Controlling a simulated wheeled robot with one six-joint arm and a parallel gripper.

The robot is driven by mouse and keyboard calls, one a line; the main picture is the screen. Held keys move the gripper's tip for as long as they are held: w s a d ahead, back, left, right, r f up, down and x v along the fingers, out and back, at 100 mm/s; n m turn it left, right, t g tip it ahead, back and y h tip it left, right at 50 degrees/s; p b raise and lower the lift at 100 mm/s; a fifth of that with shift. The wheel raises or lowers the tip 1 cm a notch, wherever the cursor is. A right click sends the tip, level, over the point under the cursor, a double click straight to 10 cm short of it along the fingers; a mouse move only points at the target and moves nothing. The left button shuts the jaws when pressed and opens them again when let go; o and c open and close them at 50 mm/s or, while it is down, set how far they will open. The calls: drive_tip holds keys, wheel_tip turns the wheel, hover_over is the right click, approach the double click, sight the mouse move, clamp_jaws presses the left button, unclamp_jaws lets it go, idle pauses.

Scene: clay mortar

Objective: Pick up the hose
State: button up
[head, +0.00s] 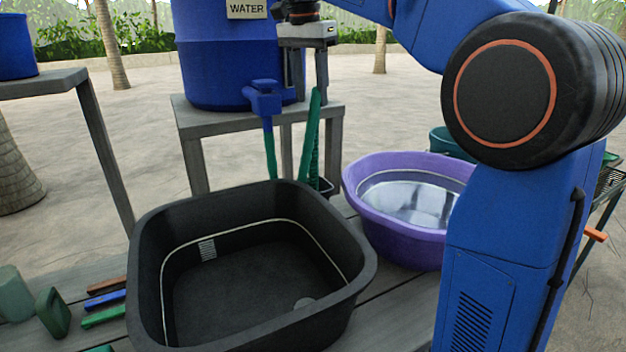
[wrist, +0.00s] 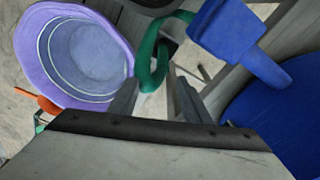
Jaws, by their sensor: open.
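The green hose (head: 309,135) rises beside the blue tap (head: 264,100) of the water barrel. Another green stretch hangs straight down under the tap (head: 270,155). My gripper (head: 309,97) is open and points down, with its two grey fingers on either side of the hose's upper part. In the wrist view the hose (wrist: 146,58) curves as a loop and one stretch runs between my fingertips (wrist: 154,88). I cannot tell whether either finger touches it. The hose's lower part is hidden behind the black basin's rim.
The blue water barrel (head: 225,75) stands on a grey stand (head: 188,123) just left of my gripper. A black basin (head: 150,235) is in front, and a purple tub of water (head: 405,240) to the right. Small coloured bars (head: 103,299) lie at the left.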

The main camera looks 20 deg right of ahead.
hover_over(315, 153)
drive_tip(key=f, duration=1)
drive_tip(key=shift+w+f, duration=0.2)
drive_tip(key=shift+f, duration=0.2)
drive_tip(key=shift+w+d+f, duration=0.1)
drive_tip(key=shift+w+f, duration=0.1)
drive_tip(key=shift+f, duration=0.8)
drive_tip(key=shift+w+d+f, duration=0.1)
drive_tip(key=shift+w+f, duration=0.15)
drive_tip(key=shift+f, duration=0.75)
drive_tip(key=shift+w+f, duration=0.2)
drive_tip(key=shift+f, duration=0.8)
drive_tip(key=c, duration=1)
